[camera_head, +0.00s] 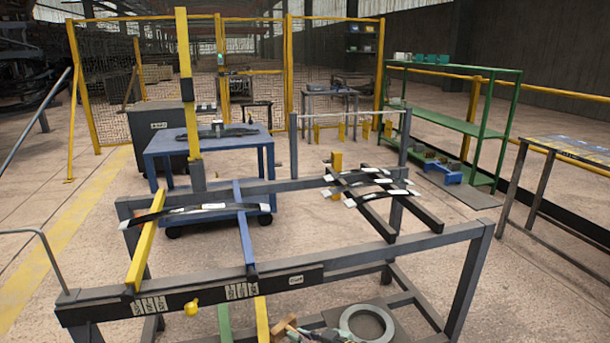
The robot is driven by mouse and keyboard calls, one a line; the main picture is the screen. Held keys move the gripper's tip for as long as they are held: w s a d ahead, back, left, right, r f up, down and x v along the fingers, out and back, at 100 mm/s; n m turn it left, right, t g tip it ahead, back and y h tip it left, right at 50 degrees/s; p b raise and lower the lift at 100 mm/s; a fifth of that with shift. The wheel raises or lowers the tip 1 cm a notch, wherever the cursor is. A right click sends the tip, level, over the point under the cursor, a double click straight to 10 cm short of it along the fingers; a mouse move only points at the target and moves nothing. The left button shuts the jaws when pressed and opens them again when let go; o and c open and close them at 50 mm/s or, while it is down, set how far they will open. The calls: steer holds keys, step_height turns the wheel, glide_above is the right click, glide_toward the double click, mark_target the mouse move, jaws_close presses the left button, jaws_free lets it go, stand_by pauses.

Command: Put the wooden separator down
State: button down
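My gripper is not in view, so what it holds cannot be seen. No wooden separator can be made out for certain. A small light-brown piece (284,325), perhaps wood, shows low under the rack at the bottom edge, partly cut off. The grey spring rack (460,235) stands in the foreground, with a yellow bar (146,243), a blue bar (244,228) and dark bars (415,211) across it. One dark leaf spring (200,209) lies over the yellow and blue bars. Several leaf springs (368,180) lie crossed over the dark bars at the right.
A blue cart (207,151) stands behind the rack with a dark spring on top. A green shelf (450,121) stands at the back right, a dark table (572,148) at the right edge. A grey ring (368,323) lies under the rack. Floor at the left is clear.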

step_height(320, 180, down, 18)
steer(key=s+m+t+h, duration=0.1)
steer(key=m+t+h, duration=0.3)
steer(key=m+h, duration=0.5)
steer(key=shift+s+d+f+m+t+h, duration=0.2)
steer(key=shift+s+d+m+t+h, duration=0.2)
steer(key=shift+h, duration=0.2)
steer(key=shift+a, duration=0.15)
